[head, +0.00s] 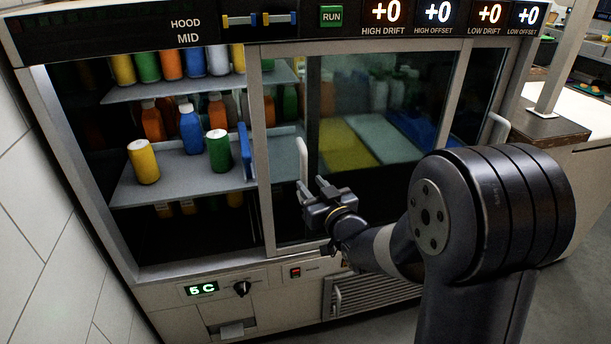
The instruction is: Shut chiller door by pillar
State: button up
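The chiller (200,275) has sliding glass doors, and its left part stands open on the shelves. The glass door panels (385,110) are over the right part, where glass and frames overlap. A pale upright handle (302,160) is near the left side of the glass, and a second handle (498,128) is at its right side. The pillar (565,55) stands on the counter to the right. My gripper (312,186) is in front of the glass by the lower end of the left handle. Its fingers look apart and empty; I cannot tell whether they touch the handle.
Several bottles and cans stand on the shelves (185,172) in the open left part. A panel with a RUN button (331,16) runs along the top. A worktop (545,128) is at the right, and a tiled wall (30,210) is close on the left.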

aim_at(305, 178)
jog(key=shift+x, duration=2.55)
jog(key=shift+c, duration=0.3)
grip_shut()
